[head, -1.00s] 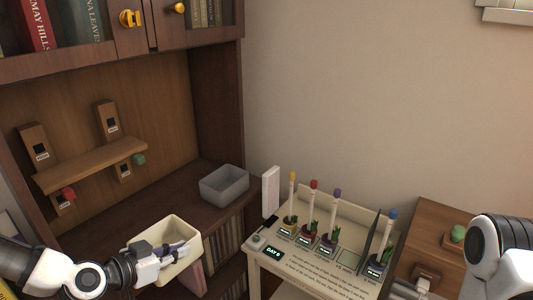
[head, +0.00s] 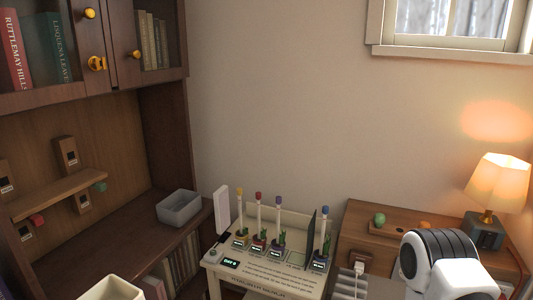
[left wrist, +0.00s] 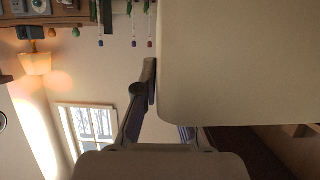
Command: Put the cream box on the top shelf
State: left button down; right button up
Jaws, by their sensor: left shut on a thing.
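The cream box (head: 108,289) shows only its rim and upper part at the bottom edge of the head view. It fills the upper right of the left wrist view as a large pale surface (left wrist: 240,60). My left gripper (left wrist: 165,100) is shut on the cream box, with one dark finger along its side; the other finger is mostly hidden. The left gripper is out of the head view. My right gripper is not in view; only part of my right arm shows.
A cream stand (head: 270,275) holds several plants with coloured-tipped sticks. A lit lamp (head: 498,185) stands on the wooden cabinet at the right.

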pick_arm(q)
jog(key=w+d+f+m+g+h, duration=0.1)
jog(key=w+d+f+h, duration=0.1)
jog(key=d+f, duration=0.7)
jog(key=w+d+r+n+t+y, duration=0.2)
jog(key=w+r+n+y, duration=0.2)
jog(key=w+n+y, duration=0.3)
jog(key=s+f+m, duration=0.1)
jog(key=s+f, duration=0.4)
jog(key=shift+s+a+y+p, duration=0.25)
jog(key=shift+y+p, duration=0.05)
jog(key=shift+p, duration=0.05)
jog(key=shift+f, duration=0.15)
